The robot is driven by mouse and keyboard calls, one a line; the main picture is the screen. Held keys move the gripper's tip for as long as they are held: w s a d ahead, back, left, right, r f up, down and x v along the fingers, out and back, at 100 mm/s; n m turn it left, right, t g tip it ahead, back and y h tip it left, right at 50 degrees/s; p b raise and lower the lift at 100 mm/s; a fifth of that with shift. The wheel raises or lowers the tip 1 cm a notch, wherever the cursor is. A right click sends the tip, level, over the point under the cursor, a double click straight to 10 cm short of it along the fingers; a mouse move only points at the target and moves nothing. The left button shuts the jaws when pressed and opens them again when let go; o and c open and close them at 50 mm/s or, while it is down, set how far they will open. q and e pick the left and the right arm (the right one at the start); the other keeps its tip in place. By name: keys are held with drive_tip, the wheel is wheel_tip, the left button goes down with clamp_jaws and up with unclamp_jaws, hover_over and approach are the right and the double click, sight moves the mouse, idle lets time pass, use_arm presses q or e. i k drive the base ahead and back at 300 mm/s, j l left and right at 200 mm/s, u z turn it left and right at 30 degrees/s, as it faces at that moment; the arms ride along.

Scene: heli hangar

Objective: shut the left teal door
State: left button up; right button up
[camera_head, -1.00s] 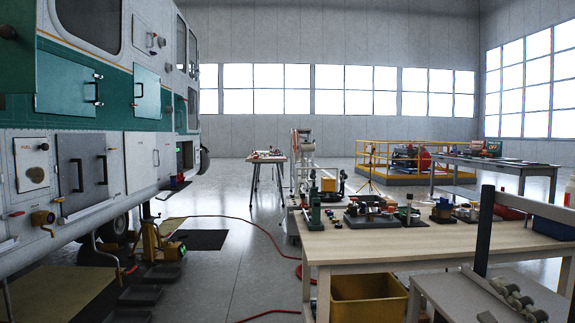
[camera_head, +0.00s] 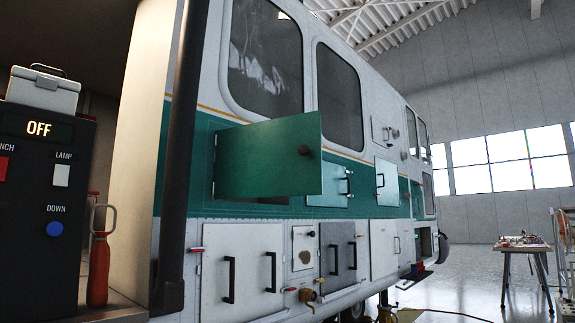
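The left teal door (camera_head: 268,158) is a flat green panel on the side of the large white and teal vehicle. It stands swung out from the body, open, with a dark round knob (camera_head: 304,150) near its right edge. The recess behind it is mostly hidden by the panel. Farther right, a second teal door (camera_head: 325,186) with a dark handle lies partly behind the open panel and looks flush with the body. A third, lighter teal door (camera_head: 387,182) is beyond it. Neither of my grippers is in view.
A dark control panel (camera_head: 45,190) with an OFF display, a white case (camera_head: 44,90) and a red bottle (camera_head: 98,270) are close at left. A dark post (camera_head: 178,160) stands before the vehicle. White handled panels (camera_head: 243,272) lie below. Open floor and a table (camera_head: 522,246) are at right.

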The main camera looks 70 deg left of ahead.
sight(282, 157)
drive_tip(key=l+u, duration=0.1)
drive_tip(key=u, duration=0.25)
drive_tip(key=i+l+u, duration=0.1)
drive_tip(key=u, duration=0.25)
drive_tip(key=l+u, duration=0.1)
drive_tip(key=u, duration=1.6)
